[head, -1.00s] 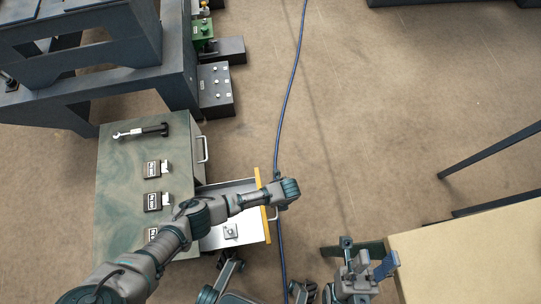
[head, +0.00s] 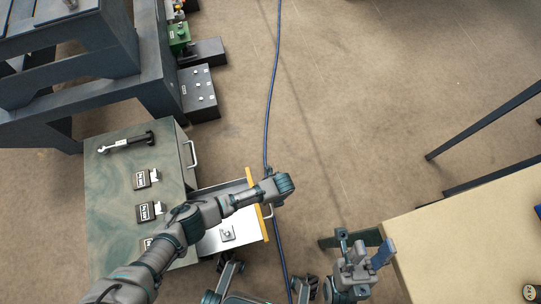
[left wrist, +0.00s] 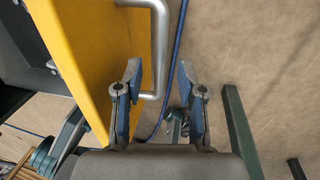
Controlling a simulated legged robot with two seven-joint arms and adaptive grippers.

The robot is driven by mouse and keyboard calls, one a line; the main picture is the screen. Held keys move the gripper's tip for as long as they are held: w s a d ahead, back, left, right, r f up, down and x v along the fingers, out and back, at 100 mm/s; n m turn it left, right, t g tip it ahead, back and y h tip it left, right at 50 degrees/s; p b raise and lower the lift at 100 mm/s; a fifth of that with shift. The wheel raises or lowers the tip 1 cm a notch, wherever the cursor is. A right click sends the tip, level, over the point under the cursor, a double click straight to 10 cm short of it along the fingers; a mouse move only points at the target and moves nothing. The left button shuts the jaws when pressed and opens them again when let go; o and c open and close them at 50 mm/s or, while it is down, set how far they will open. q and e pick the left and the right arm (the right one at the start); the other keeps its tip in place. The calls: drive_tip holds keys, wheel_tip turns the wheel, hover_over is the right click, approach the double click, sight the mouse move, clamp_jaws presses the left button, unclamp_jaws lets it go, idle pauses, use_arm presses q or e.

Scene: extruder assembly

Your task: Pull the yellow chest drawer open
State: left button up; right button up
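The yellow-fronted drawer (head: 257,207) stands partly out of the right side of the green-topped chest (head: 115,200). The left wrist view shows its yellow front (left wrist: 90,50) and grey metal handle (left wrist: 160,45). My left gripper (left wrist: 157,78) is at the handle with its fingers apart. The handle bar shows between them, nearer the left finger, which hides part of its bent end. I cannot tell whether they touch. In the head view my left arm crosses over the drawer and hides the fingers. My right gripper (head: 364,248) is open and empty beside the table.
A pale table (head: 460,240) is at the lower right. A small part (head: 227,235) lies in the drawer. A wrench-like tool (head: 127,143) and labelled blocks lie on the chest. A dark machine frame (head: 150,90) stands behind it. A blue cable (head: 272,90) crosses the open floor.

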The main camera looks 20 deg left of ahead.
use_arm(q)
wheel_tip(320, 180, up, 10)
drive_tip(key=w+d, duration=0.1)
drive_tip(key=shift+d, duration=0.4)
